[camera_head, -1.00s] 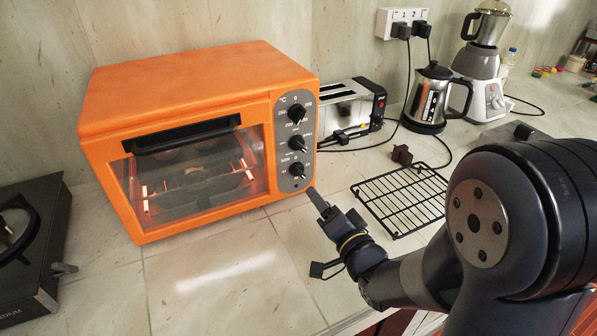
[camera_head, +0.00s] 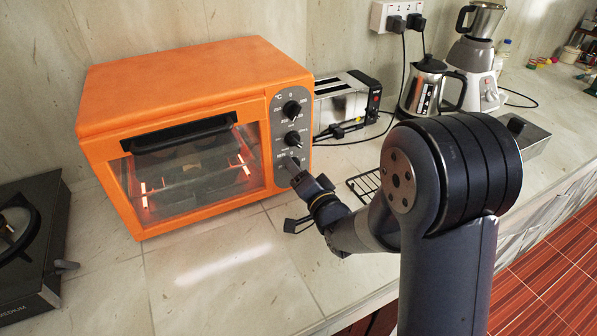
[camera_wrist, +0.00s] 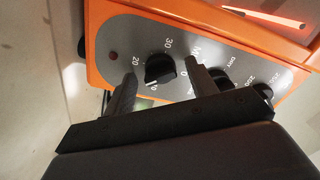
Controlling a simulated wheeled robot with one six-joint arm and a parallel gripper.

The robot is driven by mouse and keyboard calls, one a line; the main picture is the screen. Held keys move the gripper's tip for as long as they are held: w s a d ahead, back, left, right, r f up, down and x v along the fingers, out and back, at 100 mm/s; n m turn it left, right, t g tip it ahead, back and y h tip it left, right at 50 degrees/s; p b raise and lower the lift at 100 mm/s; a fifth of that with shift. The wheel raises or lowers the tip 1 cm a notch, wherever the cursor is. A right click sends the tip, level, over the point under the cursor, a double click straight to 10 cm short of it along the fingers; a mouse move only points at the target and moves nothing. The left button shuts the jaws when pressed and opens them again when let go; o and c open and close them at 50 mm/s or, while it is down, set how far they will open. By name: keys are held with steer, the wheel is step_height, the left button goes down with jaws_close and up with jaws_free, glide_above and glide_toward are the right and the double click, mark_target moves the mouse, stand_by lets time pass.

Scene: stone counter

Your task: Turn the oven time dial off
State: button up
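The orange toaster oven (camera_head: 180,80) stands on the counter, its heating elements glowing behind the glass door. Its grey control panel (camera_head: 277,103) carries three black dials in a column. The lowest is the time dial; in the wrist view the time dial (camera_wrist: 160,72) shows beside the numbers 10, 20 and 30 and "MIN".
The upper dials (camera_head: 291,109) and (camera_head: 292,139) sit close above my gripper. A toaster (camera_head: 345,103) and a steel kettle (camera_head: 425,88) stand to the right. A wire rack (camera_head: 362,184) lies partly behind my arm. A gas stove (camera_head: 30,245) is at left. The front counter is clear.

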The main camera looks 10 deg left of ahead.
steer(key=c, duration=0.9)
steer(key=shift+f+n+b, duration=0.15)
steer(key=shift+n+b, duration=0.15)
steer(key=shift+b, duration=0.25)
steer(key=shift+n+b, duration=12.35)
steer(key=shift+n, duration=1.95)
steer(key=shift+r, duration=0.2)
